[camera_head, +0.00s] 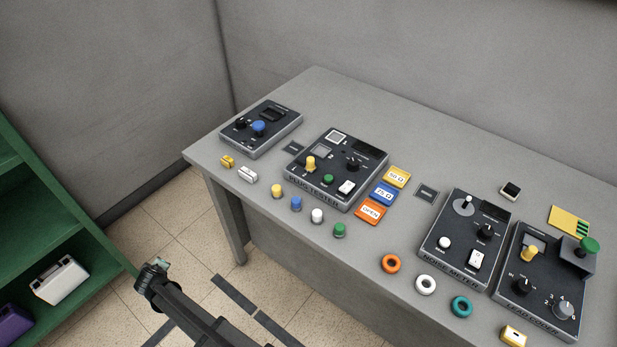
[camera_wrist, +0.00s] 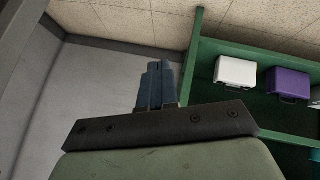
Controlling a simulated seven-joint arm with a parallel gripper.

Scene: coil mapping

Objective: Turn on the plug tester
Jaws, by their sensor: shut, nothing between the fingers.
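The plug tester (camera_head: 336,169) is a dark box with its name on the front edge, lying on the grey table (camera_head: 330,90). Its top carries a yellow knob (camera_head: 310,164), a green button (camera_head: 328,179), a white rocker switch (camera_head: 346,187), a black knob (camera_head: 352,165) and square panels. I cannot tell whether it is on. My gripper (camera_head: 158,264) is off the table's front left, low and well apart from the tester. In the wrist view my gripper (camera_wrist: 155,85) has its fingers together, with nothing between them.
A box with a blue knob (camera_head: 259,128) stands left of the tester. The noise meter (camera_head: 467,240) and another box (camera_head: 540,282) stand right. Small coloured caps, cards and rings (camera_head: 391,264) lie along the front edge. A green shelf (camera_head: 60,230) with cases stands at left.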

